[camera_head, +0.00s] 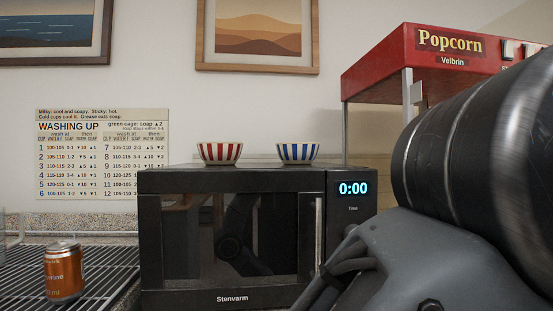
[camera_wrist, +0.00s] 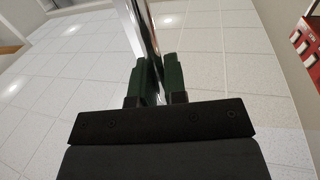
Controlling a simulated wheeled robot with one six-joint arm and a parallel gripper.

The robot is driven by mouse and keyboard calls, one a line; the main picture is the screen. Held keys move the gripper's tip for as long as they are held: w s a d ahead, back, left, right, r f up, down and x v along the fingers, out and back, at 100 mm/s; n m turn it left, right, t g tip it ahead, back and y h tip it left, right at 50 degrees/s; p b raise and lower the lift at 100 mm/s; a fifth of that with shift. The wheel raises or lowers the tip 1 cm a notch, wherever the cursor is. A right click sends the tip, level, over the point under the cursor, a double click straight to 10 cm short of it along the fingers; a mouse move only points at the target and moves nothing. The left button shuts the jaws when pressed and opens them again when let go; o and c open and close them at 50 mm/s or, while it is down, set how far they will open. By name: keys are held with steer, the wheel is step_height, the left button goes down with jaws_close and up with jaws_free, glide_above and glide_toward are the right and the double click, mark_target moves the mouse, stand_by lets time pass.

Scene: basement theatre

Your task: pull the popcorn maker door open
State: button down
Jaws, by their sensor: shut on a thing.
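The popcorn maker (camera_head: 450,75) stands at the right in the head view, with a red top marked "Popcorn" and thin metal posts. My arm hides most of its body and door, so I cannot tell how far the door stands open. In the wrist view, my gripper (camera_wrist: 156,78) has its green fingers closed on a shiny metal bar (camera_wrist: 138,28), which looks like the door handle. A red panel with switches (camera_wrist: 306,45), seemingly part of the popcorn maker, shows at the right edge.
A black microwave (camera_head: 160,291) stands left of my arm, its door shut. A red-striped bowl (camera_head: 220,153) and a blue-striped bowl (camera_head: 298,153) sit on it. An orange can (camera_head: 64,272) stands on a wire rack (camera_head: 22,262). A washing-up chart (camera_head: 100,150) hangs behind.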

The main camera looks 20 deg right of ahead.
steer(key=c, duration=1.2)
jaws_free()
steer(key=p+v, duration=0.1)
steer(key=v, duration=0.6)
steer(key=shift+a, duration=0.3)
steer(key=shift+w, duration=0.15)
